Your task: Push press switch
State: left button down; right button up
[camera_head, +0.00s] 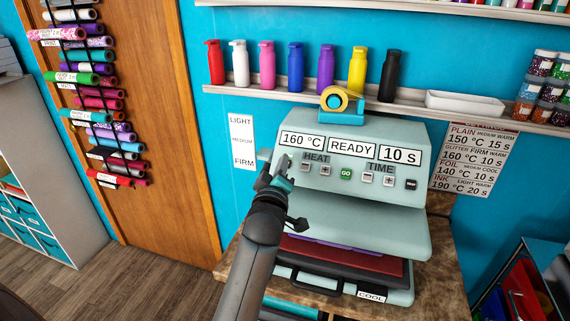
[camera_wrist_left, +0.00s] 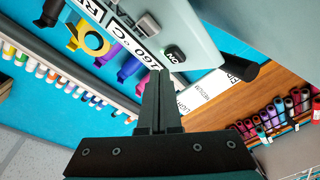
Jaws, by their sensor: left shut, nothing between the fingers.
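In the head view my gripper seems to cover that spot. My left gripper (camera_head: 282,164) is shut and empty in front of the panel's left end; its fingers also show in the left wrist view (camera_wrist_left: 161,74). I cannot tell whether they touch the panel. My right gripper is not in view.
A green GO button (camera_head: 346,173) and grey buttons line the panel, with a small black control (camera_head: 411,184) at its right. A yellow tape roll (camera_head: 333,98) in a blue dispenser sits above. A shelf (camera_head: 290,93) of coloured bottles runs behind. A wooden door (camera_head: 165,90) is left.

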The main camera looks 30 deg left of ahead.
pick_arm(q)
jog(key=shift+w+f, duration=0.1)
jog(key=shift+f, duration=0.05)
dwell(0.5)
jog(key=shift+w+f+b, duration=0.2)
jog(key=shift+w+b, duration=0.05)
jog(key=shift+b, duration=0.05)
jog(key=shift+w+a+f+b, duration=0.15)
jog(key=shift+w+f+b, duration=0.15)
jog(key=shift+f+b, duration=0.05)
dwell(0.8)
jog(key=shift+r, duration=0.1)
jog(key=shift+s+r+p, duration=0.65)
jog(key=shift+p, duration=0.45)
jog(key=s+r+p, duration=0.2)
jog(key=p, duration=0.1)
jog(key=s+d+r+p, duration=0.1)
jog(key=s+r+p, duration=0.1)
jog(key=p, duration=0.1)
jog(key=shift+d, duration=0.15)
